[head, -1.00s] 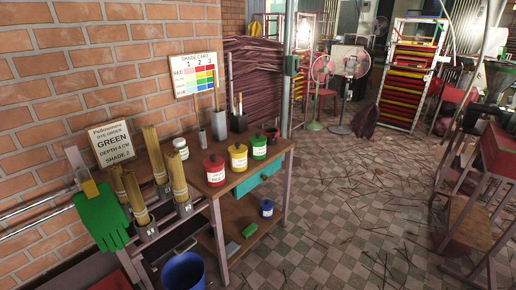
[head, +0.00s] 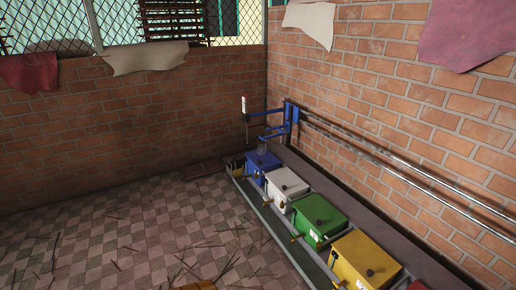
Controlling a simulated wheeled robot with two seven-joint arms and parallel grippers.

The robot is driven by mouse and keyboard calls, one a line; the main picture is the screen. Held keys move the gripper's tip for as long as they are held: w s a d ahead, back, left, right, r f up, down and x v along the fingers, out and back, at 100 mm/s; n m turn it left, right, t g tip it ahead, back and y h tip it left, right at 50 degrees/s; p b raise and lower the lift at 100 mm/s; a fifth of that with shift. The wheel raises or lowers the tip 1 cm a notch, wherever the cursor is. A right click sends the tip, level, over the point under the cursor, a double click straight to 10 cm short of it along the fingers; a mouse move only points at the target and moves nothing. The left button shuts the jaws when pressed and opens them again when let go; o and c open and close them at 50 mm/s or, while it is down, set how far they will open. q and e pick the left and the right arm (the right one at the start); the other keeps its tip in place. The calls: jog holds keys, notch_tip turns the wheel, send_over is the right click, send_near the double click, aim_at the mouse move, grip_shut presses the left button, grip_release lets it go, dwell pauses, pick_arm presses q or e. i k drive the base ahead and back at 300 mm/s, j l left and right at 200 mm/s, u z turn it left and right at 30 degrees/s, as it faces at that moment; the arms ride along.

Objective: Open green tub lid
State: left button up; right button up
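A green tub (head: 315,219) stands in a row of coloured tubs along the brick wall at the right, in the head view. Its green lid looks shut, with a small dark knob (head: 320,222) on top. It sits between a white tub (head: 285,188) and a yellow tub (head: 362,262). Neither of my grippers shows in the view now, so I cannot see whether they are open or hold anything.
A blue tub (head: 262,163) stands at the far end, below a blue bracket (head: 285,122) on the wall. Metal rails (head: 400,172) run along the right wall. Thin sticks litter the checkered floor (head: 150,230), which is otherwise open at left.

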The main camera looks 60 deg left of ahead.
aim_at(321, 215)
jog(key=u, duration=1.35)
